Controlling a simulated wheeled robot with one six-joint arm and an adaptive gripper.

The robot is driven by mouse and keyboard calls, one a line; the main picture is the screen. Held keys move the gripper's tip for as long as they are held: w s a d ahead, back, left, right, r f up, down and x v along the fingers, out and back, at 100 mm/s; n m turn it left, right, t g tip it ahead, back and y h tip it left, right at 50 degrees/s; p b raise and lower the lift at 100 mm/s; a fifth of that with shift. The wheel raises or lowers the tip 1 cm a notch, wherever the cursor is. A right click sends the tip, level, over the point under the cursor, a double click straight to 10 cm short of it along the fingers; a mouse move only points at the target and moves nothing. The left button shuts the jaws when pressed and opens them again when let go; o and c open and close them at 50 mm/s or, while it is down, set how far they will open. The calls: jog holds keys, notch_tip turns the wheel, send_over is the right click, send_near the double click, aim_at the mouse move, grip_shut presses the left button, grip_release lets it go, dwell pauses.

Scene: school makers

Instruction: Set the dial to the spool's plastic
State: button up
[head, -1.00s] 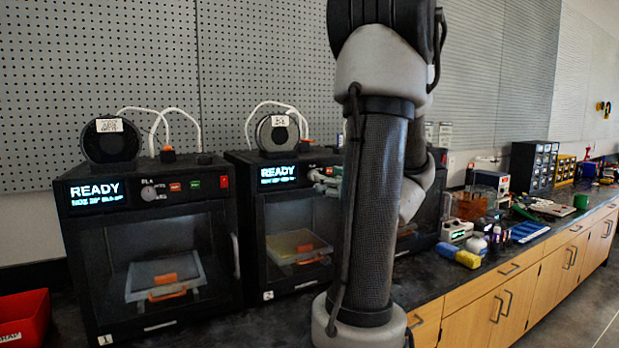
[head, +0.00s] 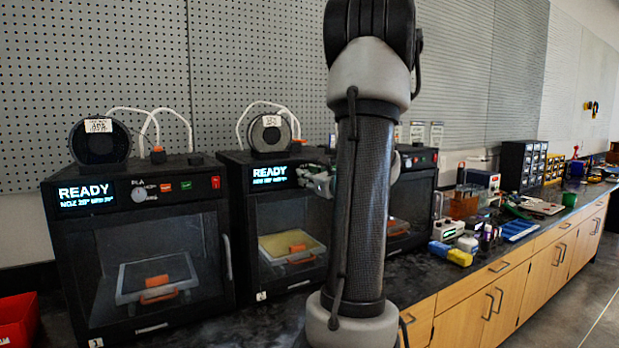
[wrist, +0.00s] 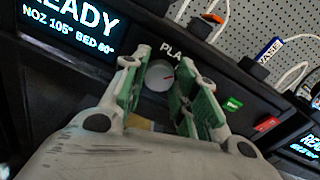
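My gripper (wrist: 160,82) is at the front panel of the middle printer (head: 262,222).
The left printer (head: 140,245) has its own labelled spool (head: 100,139) and dial (head: 138,195). A third printer (head: 412,190) is partly behind my arm. Green and red buttons (wrist: 232,104) lie right of the gripper. Bottles and tools crowd the counter at right.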

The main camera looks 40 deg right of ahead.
jog(key=shift+c, duration=0.7)
jog(key=shift+n, duration=0.3)
jog(key=n, duration=0.8)
jog(key=shift+a+g, duration=0.1)
jog(key=shift+g, duration=0.2)
jog(key=o, duration=1)
jog(key=shift+f, duration=0.1)
